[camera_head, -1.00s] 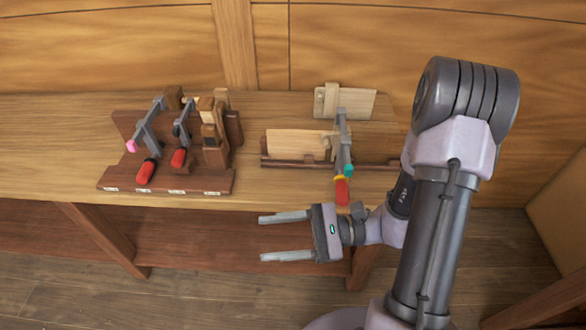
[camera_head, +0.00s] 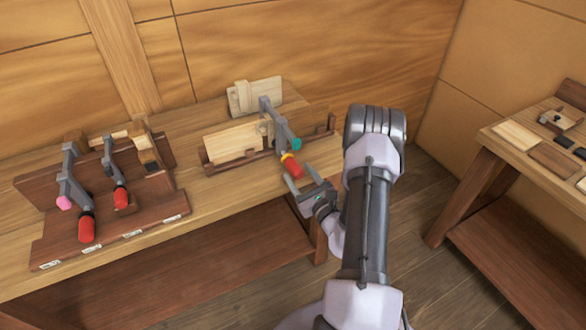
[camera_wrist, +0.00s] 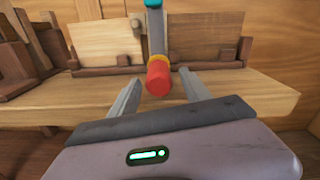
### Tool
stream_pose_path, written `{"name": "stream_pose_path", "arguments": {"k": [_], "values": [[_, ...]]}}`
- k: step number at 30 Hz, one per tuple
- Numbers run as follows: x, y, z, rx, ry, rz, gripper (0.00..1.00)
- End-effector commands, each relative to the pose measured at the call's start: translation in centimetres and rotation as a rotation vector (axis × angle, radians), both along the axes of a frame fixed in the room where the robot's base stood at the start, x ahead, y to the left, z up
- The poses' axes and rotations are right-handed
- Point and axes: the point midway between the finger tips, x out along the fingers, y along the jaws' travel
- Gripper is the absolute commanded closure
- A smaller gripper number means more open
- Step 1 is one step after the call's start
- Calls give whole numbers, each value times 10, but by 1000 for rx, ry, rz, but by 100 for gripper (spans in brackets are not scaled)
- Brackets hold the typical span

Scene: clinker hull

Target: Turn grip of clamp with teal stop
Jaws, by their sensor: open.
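The clamp with the teal stop (camera_head: 295,144) stands at the right part of the bench, on a pale board in a dark wooden holder. Its red grip (camera_head: 291,167) with a yellow collar points toward the bench's front edge. In the wrist view the red grip (camera_wrist: 159,79) shows just beyond and between my fingers, with the teal stop (camera_wrist: 153,3) at the top edge. My gripper (camera_head: 308,180) is open and empty in front of the grip. I cannot tell whether a finger touches it.
A dark rack (camera_head: 110,235) with two clamps, one with a pink stop (camera_head: 64,202), both with red grips, stands at the left. A pale board (camera_head: 254,97) stands behind. A second table (camera_head: 505,145) with flat pieces is at the right. Floor between the tables is clear.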

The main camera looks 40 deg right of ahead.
Motion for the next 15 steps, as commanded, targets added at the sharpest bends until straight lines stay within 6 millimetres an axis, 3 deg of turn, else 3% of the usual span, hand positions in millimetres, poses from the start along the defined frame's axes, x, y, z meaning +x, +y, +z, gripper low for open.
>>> {"name": "stream_pose_path", "arguments": {"k": [6,15], "values": [[34,-7,0,-1,-1,1,44],[41,-10,0,1,0,-1,44]]}}
